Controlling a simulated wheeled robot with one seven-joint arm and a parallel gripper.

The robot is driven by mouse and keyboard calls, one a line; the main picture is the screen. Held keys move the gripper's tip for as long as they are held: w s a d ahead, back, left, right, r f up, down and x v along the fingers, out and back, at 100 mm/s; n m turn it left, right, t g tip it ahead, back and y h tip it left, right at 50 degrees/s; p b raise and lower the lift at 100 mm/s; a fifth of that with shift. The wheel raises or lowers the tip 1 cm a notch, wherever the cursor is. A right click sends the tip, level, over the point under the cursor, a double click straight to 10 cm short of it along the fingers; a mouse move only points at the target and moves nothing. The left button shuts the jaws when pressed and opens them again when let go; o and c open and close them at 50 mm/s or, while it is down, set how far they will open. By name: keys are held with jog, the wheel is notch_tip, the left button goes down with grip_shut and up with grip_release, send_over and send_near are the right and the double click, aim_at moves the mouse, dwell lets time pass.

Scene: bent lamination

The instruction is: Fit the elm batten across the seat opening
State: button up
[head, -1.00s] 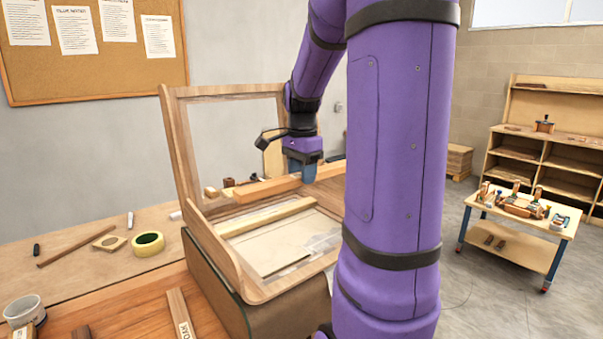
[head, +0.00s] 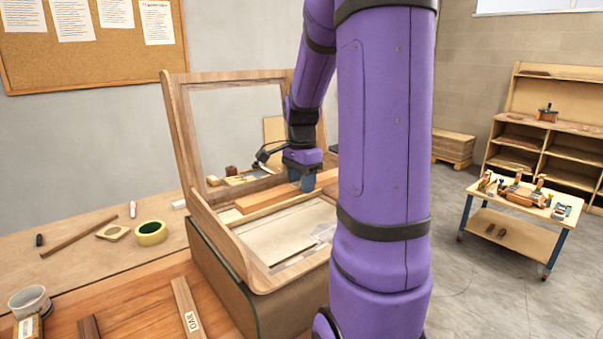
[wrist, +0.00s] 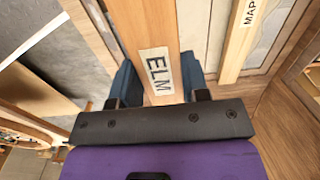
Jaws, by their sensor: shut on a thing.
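My gripper (head: 304,186) is shut on the elm batten (head: 262,198), with blue fingers on either side of it. The batten's "ELM" label faces up in the wrist view (wrist: 158,90). In the head view the batten lies lengthwise over the back part of the seat frame (head: 232,247); I cannot tell whether it touches the frame. The opening in front of it shows a pale panel (head: 275,238). The batten's right end is hidden behind my arm. A paler batten labelled "MAP…" (wrist: 239,40) lies alongside, apart, in the wrist view.
An upright wooden back frame (head: 178,130) stands behind the seat. The bench holds an "OAK" batten (head: 186,311), a dark batten (head: 88,328), a yellow tape roll (head: 151,233) and a cup (head: 30,301). A tool cart (head: 515,225) stands on the floor at right.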

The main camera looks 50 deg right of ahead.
aim_at(301, 228)
jog(key=shift+f, duration=4.85)
jog(key=shift+f, duration=0.6)
jog(key=o, duration=1.1)
jog(key=shift+r, duration=8.05)
